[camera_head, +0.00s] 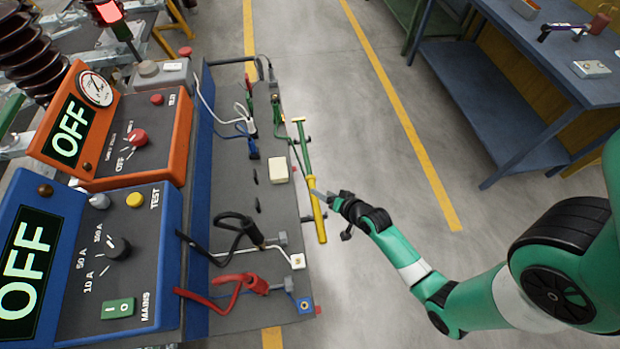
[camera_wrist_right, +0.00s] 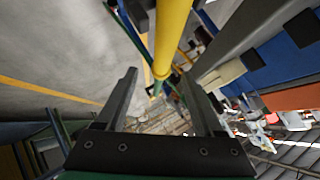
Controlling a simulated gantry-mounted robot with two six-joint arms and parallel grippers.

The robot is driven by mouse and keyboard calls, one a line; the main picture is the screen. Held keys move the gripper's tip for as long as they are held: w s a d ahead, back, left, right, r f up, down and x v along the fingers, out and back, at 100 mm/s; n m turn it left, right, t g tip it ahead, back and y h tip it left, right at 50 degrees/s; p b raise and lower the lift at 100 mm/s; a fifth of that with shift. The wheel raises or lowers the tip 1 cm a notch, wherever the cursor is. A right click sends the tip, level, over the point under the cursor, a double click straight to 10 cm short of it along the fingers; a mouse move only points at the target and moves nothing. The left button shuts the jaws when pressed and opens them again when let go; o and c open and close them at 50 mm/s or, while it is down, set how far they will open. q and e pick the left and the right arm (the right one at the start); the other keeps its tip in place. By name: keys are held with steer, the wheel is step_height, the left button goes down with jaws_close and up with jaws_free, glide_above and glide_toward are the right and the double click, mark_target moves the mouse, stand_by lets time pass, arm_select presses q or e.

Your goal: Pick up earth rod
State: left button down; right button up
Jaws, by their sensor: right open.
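The earth rod (camera_head: 321,222) is a long thin rod, yellow along its near part and green toward its far end, with a crosspiece at the top. It sits along the right edge of the grey panel. My right gripper (camera_head: 322,196) is beside the rod's yellow part, coming from the right. In the right wrist view, the yellow rod (camera_wrist_right: 173,35) runs down between the tips of my open right gripper (camera_wrist_right: 158,80); I cannot tell whether the fingers touch it. My left gripper is not in view.
Left of the rod, the panel (camera_head: 275,215) carries black, red, white and blue leads and clips. Orange (camera_head: 150,110) and blue (camera_head: 150,200) control boxes with OFF displays stand at the left. A blue workbench (camera_head: 560,60) is at upper right. Open floor lies between.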

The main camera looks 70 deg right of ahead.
mark_target(309, 173)
steer(key=x, duration=0.1)
steer(key=b+x, duration=0.1)
steer(key=x, duration=0.1)
steer(key=b+x, duration=0.1)
steer(key=shift+w+a+f, duration=0.2)
steer(key=shift+w+f, duration=0.15)
steer(key=shift+f, duration=0.05)
steer(key=shift+w+d+b, duration=0.1)
steer(key=shift+w+b, duration=0.1)
steer(key=shift+b, duration=0.1)
jaws_close()
stand_by(0.7)
